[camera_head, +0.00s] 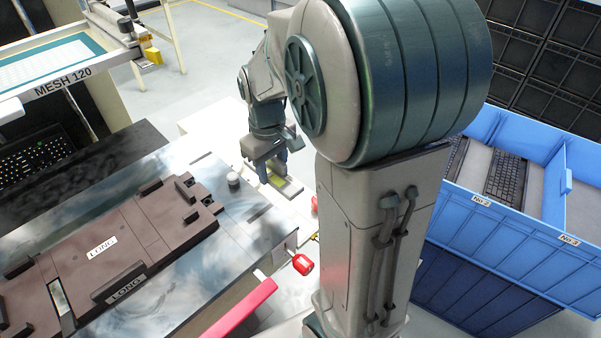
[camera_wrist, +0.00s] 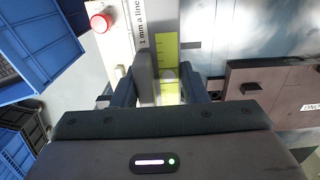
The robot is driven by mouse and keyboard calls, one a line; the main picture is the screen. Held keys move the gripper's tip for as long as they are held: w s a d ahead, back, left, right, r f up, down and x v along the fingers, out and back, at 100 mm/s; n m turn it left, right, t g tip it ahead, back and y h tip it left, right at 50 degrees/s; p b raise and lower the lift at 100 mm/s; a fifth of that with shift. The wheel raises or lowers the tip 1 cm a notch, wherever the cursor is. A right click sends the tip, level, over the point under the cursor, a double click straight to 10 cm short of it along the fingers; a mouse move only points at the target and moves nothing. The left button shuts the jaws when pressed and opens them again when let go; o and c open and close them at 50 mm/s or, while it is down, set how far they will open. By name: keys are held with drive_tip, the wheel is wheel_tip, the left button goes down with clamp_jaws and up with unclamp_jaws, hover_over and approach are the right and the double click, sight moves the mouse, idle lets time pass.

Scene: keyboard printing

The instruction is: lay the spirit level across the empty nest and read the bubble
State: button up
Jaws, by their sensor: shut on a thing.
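My gripper (camera_head: 268,160) is low over the white ledge at the far end of the bench. In the wrist view, my gripper (camera_wrist: 157,92) has a grey upright bar, which looks like the spirit level (camera_wrist: 147,78), between its fingers. A yellow-green strip with dark marks (camera_wrist: 166,48) shows beside the bar; I cannot tell whether it belongs to it. No bubble can be made out. The brown nest (camera_head: 140,235), labelled LONG, lies on the bench left of my gripper with no keyboard in it. Its edge (camera_wrist: 270,85) shows right in the wrist view.
A small grey cylinder (camera_head: 233,181) stands between nest and gripper. Red button (camera_head: 303,264) and red bar (camera_head: 240,305) are at the bench's front side. The mesh screen (camera_head: 60,65) is back left. Blue bins (camera_head: 500,225) with keyboards stand right, beyond my arm.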

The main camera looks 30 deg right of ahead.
drive_tip(key=w+a+r+p, duration=0.1)
drive_tip(key=w+a+p, duration=0.1)
drive_tip(key=w+a, duration=0.55)
drive_tip(key=p, duration=0.6)
approach(103, 248)
drive_tip(key=shift+f+b, duration=2.5)
drive_tip(key=shift+f, duration=0.45)
drive_tip(key=shift+f, duration=0.4)
drive_tip(key=o, duration=1.4)
